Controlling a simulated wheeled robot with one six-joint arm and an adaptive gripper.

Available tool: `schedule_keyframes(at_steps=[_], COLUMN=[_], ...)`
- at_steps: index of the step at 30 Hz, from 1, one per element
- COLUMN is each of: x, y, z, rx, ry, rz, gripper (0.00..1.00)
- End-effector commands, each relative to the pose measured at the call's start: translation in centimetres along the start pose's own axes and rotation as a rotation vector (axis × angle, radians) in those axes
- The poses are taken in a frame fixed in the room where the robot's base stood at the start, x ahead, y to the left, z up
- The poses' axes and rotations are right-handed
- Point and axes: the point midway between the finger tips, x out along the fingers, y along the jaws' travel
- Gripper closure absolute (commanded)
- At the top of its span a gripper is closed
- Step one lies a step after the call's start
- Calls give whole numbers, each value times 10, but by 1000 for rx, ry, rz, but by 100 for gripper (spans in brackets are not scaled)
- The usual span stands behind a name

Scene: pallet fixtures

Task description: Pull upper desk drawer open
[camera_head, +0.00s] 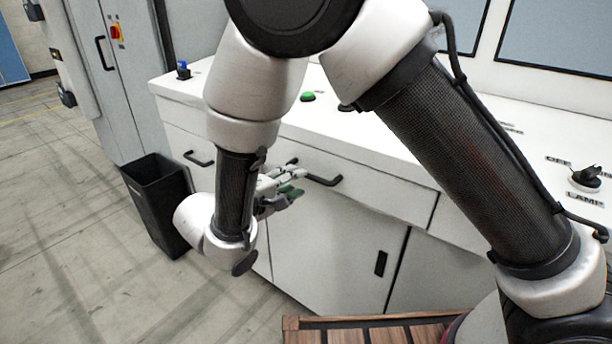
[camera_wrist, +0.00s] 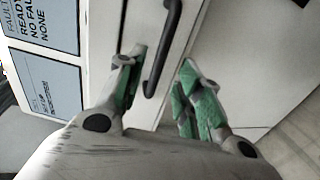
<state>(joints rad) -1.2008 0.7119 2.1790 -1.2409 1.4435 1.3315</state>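The upper desk drawer (camera_head: 385,198) is a wide white front under the desktop and looks flush with the cabinet. Its black bar handle (camera_head: 324,180) is partly hidden behind my gripper in the head view. My gripper (camera_head: 290,182) is in front of the drawer, at the left part of this handle. In the wrist view, my gripper (camera_wrist: 158,72) is open, with green-padded fingers apart. The handle (camera_wrist: 163,45) runs between the two fingertips, with a gap visible on both sides. I cannot tell how deep the fingers reach around it.
Another drawer handle (camera_head: 199,160) is to the left. A cabinet door (camera_head: 335,255) with a black pull is below. A black bin (camera_head: 157,200) stands on the floor at left. A green button (camera_head: 308,97) and a lamp switch (camera_head: 586,178) are on the desktop. A wooden pallet (camera_head: 385,333) is in front.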

Motion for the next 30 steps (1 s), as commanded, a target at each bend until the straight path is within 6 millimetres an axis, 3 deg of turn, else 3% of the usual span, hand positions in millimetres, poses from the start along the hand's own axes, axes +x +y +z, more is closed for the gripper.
schedule_keyframes(at_steps=[10,22,28,30], x=[56,66,66,66], y=[0,0,0,0], z=[1,1,1,1], rx=[-4,-4,-4,-4], ry=[-4,-2,-2,-2], rz=[-1,-1,-2,-2], gripper=[65,65,100,100])
